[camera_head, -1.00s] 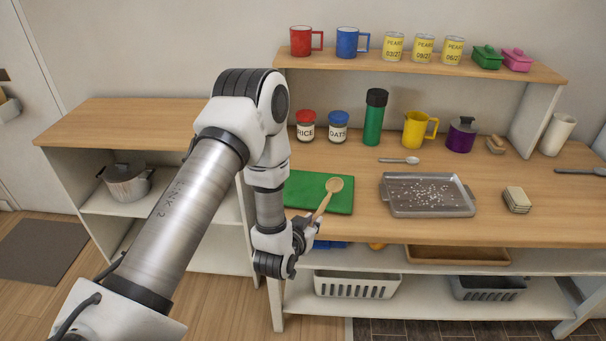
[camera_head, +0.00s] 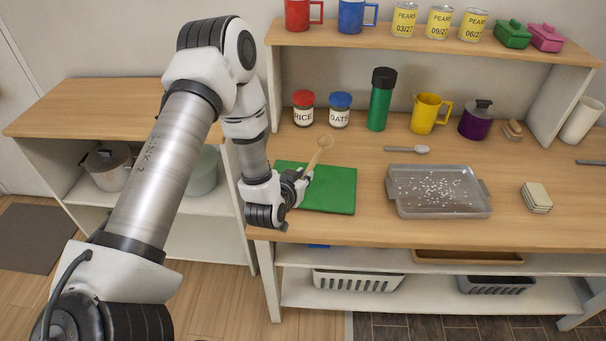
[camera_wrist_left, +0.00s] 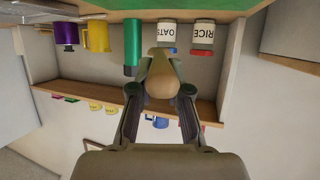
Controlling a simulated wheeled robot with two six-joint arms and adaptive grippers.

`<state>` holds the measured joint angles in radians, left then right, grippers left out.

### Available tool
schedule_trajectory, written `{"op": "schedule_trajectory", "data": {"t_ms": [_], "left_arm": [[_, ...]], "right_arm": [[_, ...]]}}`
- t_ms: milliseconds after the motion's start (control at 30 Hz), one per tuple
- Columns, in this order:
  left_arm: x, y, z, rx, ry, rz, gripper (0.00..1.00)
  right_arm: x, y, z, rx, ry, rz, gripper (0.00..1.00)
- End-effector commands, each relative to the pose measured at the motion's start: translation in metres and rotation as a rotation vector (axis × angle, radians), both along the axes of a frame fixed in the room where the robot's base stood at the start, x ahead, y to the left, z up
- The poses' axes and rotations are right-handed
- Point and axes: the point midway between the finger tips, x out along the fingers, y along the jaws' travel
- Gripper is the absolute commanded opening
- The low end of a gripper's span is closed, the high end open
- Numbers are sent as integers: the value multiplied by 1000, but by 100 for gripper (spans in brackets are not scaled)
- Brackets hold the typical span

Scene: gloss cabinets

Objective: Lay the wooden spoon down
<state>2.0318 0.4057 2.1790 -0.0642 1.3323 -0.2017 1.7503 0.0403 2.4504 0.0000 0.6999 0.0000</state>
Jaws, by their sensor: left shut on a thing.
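My left gripper (camera_head: 303,176) is shut on the wooden spoon (camera_head: 325,143) by its handle. The spoon's bowl points up and away toward the back of the counter. The spoon is held above the left part of the green cutting board (camera_head: 335,192); its height over the board is hard to tell. My right gripper is not in view.
Rice (camera_head: 303,108) and oats (camera_head: 340,110) jars and a green bottle (camera_head: 381,100) stand behind the board. A grey tray (camera_head: 398,206) with white bits lies to its right, with a metal spoon (camera_head: 407,149) behind it. The right part of the board is clear.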

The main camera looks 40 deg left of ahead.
Motion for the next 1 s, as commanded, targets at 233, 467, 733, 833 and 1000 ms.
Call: {"op": "schedule_trajectory", "data": {"t_ms": [233, 467, 733, 833, 1000], "left_arm": [[0, 0, -27, 1, 0, 0, 0], [0, 0, -55, 0, 2, 0, 0], [0, 0, -66, 0, 0, 0, 0], [0, 0, -65, 0, 0, 0, 0], [0, 0, -65, 0, 0, 0, 41]], "right_arm": [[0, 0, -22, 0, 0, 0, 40], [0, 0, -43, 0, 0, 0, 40], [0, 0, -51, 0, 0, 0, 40], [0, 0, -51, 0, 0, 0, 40], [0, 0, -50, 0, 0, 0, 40]]}}
